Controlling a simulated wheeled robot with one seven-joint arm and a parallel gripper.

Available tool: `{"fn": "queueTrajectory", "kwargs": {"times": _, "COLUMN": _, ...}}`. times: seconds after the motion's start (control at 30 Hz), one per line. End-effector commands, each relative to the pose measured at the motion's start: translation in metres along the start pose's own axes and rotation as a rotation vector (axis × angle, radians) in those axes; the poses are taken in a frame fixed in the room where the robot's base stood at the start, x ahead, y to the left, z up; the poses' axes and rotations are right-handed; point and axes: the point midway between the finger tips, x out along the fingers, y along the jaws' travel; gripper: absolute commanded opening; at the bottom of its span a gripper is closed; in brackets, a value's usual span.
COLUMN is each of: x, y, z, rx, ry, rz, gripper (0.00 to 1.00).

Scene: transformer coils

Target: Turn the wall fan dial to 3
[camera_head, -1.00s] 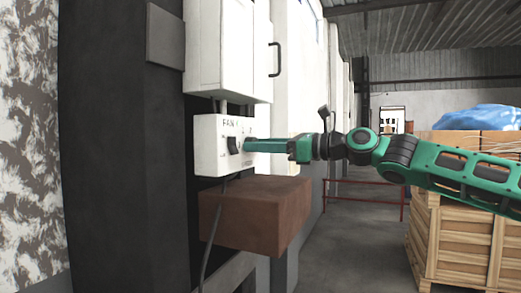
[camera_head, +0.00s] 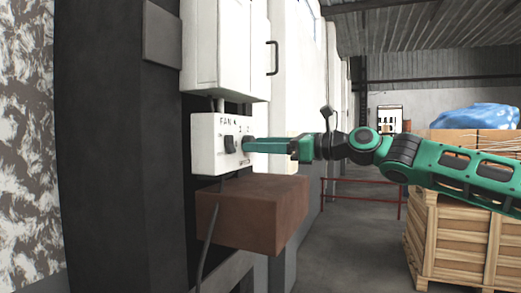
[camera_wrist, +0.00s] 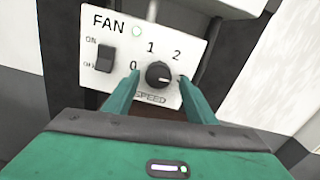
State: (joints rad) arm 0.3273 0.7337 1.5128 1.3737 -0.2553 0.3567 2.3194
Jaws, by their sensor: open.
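The white fan control box (camera_head: 210,150) is on the wall, with a black rocker switch and a dial. In the wrist view the round black dial (camera_wrist: 159,74) has a pale mark on its right side, pointing right. Labels 0, 1 and 2 show around it. The spot right of the dial, where a 3 could be, is mostly hidden by a finger. My gripper (camera_wrist: 158,78) is open, one green finger on each side of the dial; contact cannot be told. In the head view my gripper (camera_head: 248,145) reaches the box from the right.
The black rocker switch (camera_wrist: 105,58) sits left of the dial. A white cabinet (camera_head: 222,50) is above the box, and a brown block (camera_head: 250,215) juts out below. A cable hangs beneath.

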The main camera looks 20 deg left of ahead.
Motion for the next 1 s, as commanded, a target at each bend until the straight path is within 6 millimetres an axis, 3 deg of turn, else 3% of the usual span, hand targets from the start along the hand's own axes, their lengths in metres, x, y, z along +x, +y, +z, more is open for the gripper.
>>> {"fn": "queueTrajectory", "kwargs": {"times": 0.6, "x": -0.088, "y": -0.003, "z": -0.002, "rx": 0.002, "ry": 0.002, "rz": -0.003, "gripper": 0.51}}
{"fn": "queueTrajectory", "kwargs": {"times": 1.0, "x": -0.098, "y": -0.002, "z": -0.002, "rx": 0.002, "ry": 0.002, "rz": -0.002, "gripper": 0.51}}
